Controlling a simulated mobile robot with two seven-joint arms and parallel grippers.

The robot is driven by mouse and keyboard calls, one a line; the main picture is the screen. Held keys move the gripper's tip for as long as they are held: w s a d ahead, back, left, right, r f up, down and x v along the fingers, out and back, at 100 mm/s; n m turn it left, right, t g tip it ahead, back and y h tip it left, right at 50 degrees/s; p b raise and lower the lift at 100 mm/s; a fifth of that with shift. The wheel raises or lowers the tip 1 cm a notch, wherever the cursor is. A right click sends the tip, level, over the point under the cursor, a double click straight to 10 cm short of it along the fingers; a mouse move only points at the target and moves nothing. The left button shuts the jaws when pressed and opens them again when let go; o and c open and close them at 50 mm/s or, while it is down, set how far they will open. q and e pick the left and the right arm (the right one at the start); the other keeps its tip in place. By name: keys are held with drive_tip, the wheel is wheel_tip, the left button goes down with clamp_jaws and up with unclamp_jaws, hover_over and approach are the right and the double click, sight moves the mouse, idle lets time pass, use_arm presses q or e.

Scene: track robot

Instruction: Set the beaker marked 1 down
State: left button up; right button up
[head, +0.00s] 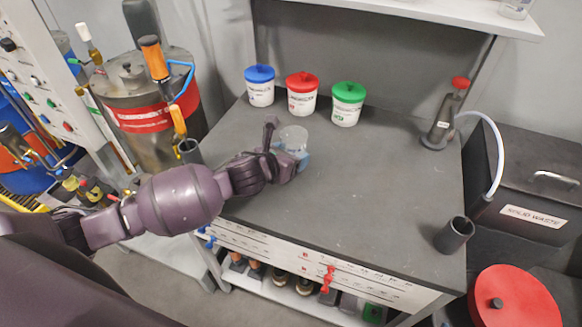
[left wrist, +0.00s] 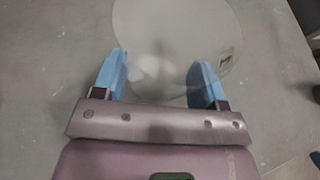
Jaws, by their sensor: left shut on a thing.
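The beaker (head: 293,137) is clear glass and sits in my left gripper (head: 289,155) over the left part of the dark grey bench top (head: 375,190). In the left wrist view the beaker (left wrist: 180,40) shows as a pale round shape between the two blue fingertips (left wrist: 162,82), with a small dark mark on its right side. The mark is too small to read. My left gripper is shut on the beaker. I cannot tell whether the beaker's base touches the bench. My right gripper is in neither view.
Tubs with blue (head: 260,88), red (head: 302,95) and green (head: 348,103) lids stand behind the beaker. A red-capped flask (head: 444,120) with a hose stands at the back right. A dark cup (head: 454,234) stands near the right edge. The bench middle is clear.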

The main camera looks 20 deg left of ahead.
use_arm(q)
wheel_tip(320, 180, down, 4)
drive_tip(key=shift+r+b, duration=0.1)
drive_tip(key=shift+b, duration=0.25)
drive_tip(key=shift+f, duration=0.2)
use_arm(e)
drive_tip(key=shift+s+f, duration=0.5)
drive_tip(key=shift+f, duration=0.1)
use_arm(q)
drive_tip(key=shift+f, duration=0.1)
drive_tip(key=o, duration=1)
drive_tip(key=shift+c, duration=0.2)
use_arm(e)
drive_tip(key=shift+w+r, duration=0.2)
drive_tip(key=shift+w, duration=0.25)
